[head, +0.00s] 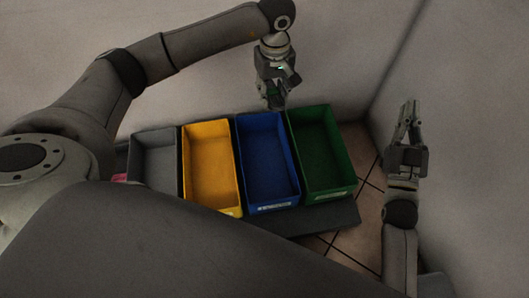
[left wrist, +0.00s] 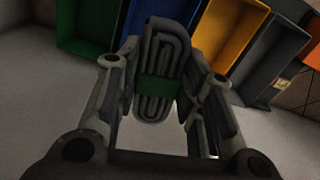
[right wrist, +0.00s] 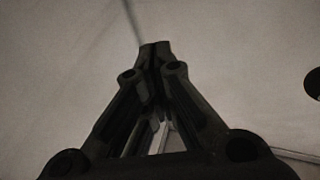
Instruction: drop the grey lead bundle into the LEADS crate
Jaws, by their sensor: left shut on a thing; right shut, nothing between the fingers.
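My left gripper (head: 275,103) is shut on the grey lead bundle (left wrist: 165,50), a flat coil with a green band around its middle. In the left wrist view the bundle sits between the fingers; in the head view the gripper largely hides it. The gripper is at the back of the crates, near the far ends of the blue crate (head: 269,207) and green crate (head: 332,194). The crate labels are too small to read, so I cannot tell which is LEADS. My right gripper (head: 407,108) is shut and empty, off to the right.
The crates stand in a row on a dark surface (head: 335,218), with a yellow crate (head: 230,211) and a grey crate (head: 155,136) left of the blue one. All look empty inside. Pale walls close in behind and to the right. A small pink thing (head: 119,178) shows at the left.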

